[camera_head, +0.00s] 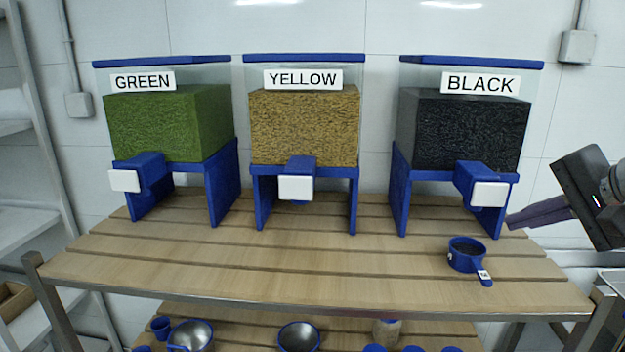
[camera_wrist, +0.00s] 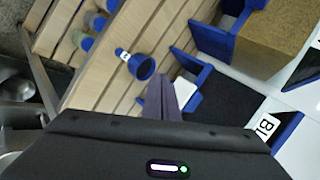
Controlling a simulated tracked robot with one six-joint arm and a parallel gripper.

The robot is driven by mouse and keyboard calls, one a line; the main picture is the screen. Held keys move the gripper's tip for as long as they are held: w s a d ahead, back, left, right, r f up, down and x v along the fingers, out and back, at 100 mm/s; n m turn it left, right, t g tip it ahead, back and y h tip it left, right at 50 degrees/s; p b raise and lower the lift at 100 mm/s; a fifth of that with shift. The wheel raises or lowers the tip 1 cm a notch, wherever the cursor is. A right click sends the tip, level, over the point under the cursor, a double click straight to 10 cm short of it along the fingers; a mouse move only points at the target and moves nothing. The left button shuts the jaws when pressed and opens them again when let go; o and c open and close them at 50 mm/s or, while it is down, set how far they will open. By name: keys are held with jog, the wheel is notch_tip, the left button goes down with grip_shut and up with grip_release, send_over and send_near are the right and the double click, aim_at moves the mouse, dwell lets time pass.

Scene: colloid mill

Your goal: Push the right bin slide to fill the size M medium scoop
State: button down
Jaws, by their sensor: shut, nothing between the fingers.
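The right bin (camera_head: 465,130) is labelled BLACK and holds black granules. Its blue slide has a white front plate (camera_head: 489,195), which also shows in the wrist view (camera_wrist: 184,92). A blue scoop (camera_head: 467,262) stands on the table in front of the bin, its labelled handle toward the front; it also shows in the wrist view (camera_wrist: 143,68). Its inside looks dark, and I cannot tell whether it holds anything. My gripper (camera_head: 510,220) is shut and empty, just right of and below the white plate. In the wrist view its fingertips (camera_wrist: 168,80) appear beside the plate; contact is unclear.
The GREEN bin (camera_head: 165,125) and YELLOW bin (camera_head: 304,125) stand to the left on the slatted wooden table (camera_head: 250,270). Bowls (camera_head: 190,336) and blue cups (camera_head: 160,327) sit on a lower shelf. The table's front left and middle are clear.

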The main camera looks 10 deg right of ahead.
aim_at(489, 199)
jog(key=w+d, duration=0.1)
jog(key=w, duration=0.5)
jog(key=shift+d, duration=0.4)
jog(key=shift+w, duration=0.2)
dwell(1.6)
jog(key=shift+w+d, duration=0.15)
jog(key=shift+w, duration=0.1)
jog(key=shift+w+d, duration=0.25)
jog(key=shift+w, duration=0.65)
dwell(1.8)
jog(key=shift+s, duration=0.1)
jog(key=shift+s+a, duration=0.2)
jog(key=shift+s, duration=0.45)
jog(key=shift+s+a, duration=0.2)
jog(key=shift+s, duration=0.4)
jog(key=shift+s+a, duration=0.25)
jog(key=shift+s, duration=0.55)
jog(key=shift+s+a, duration=0.25)
jog(key=shift+s, duration=0.55)
jog(key=shift+s+a, duration=0.25)
jog(key=shift+s, duration=0.55)
